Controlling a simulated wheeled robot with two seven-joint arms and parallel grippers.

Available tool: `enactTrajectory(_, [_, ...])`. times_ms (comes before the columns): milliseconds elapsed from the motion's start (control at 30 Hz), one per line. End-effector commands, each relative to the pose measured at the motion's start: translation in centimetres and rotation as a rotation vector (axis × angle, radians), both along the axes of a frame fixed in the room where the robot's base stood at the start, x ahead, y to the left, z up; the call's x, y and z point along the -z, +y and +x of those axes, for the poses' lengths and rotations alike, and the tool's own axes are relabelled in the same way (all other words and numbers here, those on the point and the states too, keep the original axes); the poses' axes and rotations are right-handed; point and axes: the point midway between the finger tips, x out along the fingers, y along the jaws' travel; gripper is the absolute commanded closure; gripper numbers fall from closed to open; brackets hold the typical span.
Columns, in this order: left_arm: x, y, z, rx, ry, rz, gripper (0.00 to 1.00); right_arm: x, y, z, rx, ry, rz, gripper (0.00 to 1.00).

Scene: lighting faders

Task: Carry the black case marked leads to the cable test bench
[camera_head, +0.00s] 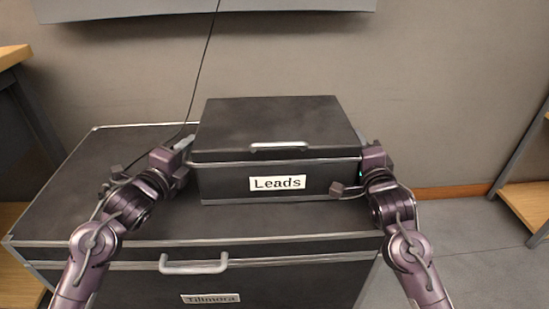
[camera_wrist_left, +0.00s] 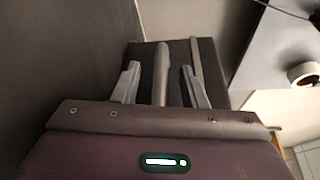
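The black case marked "Leads" (camera_head: 225,181) sits closed and level on a larger black trunk (camera_head: 100,190), with a metal handle (camera_head: 279,145) on its front edge. My left gripper (camera_head: 184,144) is at the case's left side. In the left wrist view my left gripper (camera_wrist_left: 160,85) is open. Its fingers stand either side of a grey bar (camera_wrist_left: 161,68), with gaps, beside the dark case (camera_wrist_left: 207,60). The bar looks like a side handle. My right gripper (camera_head: 363,155) is at the case's right side; its fingertips are hidden behind the case edge.
The trunk has a front handle (camera_head: 193,264) and a partly legible label (camera_head: 210,298). A thin black cable (camera_head: 203,65) hangs behind the case. Wooden-topped furniture stands at left (camera_head: 14,56) and right (camera_head: 530,205). A white roll (camera_wrist_left: 304,74) shows in the left wrist view. Floor is clear at right.

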Motion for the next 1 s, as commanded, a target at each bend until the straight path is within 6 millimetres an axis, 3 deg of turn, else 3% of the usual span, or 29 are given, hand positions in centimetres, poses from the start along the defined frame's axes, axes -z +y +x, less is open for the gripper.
enactTrajectory(367, [0.04, -0.24, 0.58, 0.0, 0.0, 0.0, 0.61, 0.0, 0.01, 0.62, 0.0, 0.0, 0.0, 0.61])
enactTrajectory(667, [0.05, -0.23, 0.56, 0.0, 0.0, 0.0, 0.99, 0.02, 0.02, 0.6, 0.0, 0.0, 0.0, 0.99])
enactTrajectory(1000, [0.07, -0.22, 0.56, 0.0, 0.001, 0.0, 1.0, 0.13, 0.01, 0.6, 0.0, 0.002, 0.0, 1.0])
